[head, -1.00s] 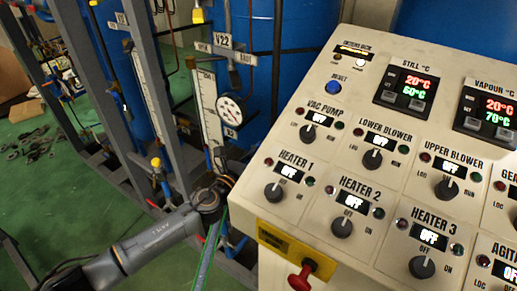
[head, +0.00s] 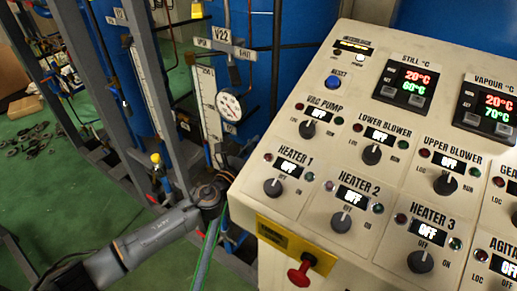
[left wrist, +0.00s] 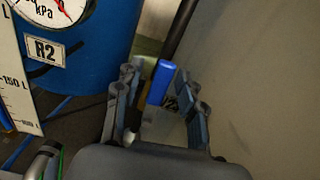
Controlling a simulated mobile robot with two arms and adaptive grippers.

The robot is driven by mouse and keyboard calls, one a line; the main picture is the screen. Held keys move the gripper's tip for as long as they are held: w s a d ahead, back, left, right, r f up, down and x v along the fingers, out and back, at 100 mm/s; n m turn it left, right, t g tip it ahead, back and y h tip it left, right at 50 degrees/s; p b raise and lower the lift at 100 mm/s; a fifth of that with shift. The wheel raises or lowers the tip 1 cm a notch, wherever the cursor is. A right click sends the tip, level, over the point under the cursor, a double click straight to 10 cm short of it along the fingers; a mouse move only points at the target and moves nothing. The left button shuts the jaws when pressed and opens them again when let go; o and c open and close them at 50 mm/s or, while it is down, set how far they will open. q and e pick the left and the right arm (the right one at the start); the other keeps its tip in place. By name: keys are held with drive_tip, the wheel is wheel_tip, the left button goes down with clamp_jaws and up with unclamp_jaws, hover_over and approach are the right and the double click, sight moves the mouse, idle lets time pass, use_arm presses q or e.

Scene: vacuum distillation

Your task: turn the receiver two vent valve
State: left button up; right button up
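In the left wrist view my left gripper (left wrist: 157,88) is open, its two fingers apart. A blue block-like piece (left wrist: 160,82), which looks like a valve handle, shows between and beyond the fingertips. I cannot tell whether the fingers touch it. An R2 label (left wrist: 46,50) is on the blue tank (left wrist: 108,45) to the left, below a kPa gauge (left wrist: 50,8). In the head view my left arm reaches in from the left and its gripper is hidden behind the control panel. A V22 sign (head: 216,35) stands above the gauge (head: 230,106). My right gripper is not in view.
The control panel (head: 330,112) with knobs and displays fills the right of the head view. A red knob on its yellow plate (head: 299,273) sticks out at the front. Grey frame posts (head: 112,115) and a level scale (head: 207,105) stand close to my left arm.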

use_arm(q)
drive_tip(key=v, duration=1.2)
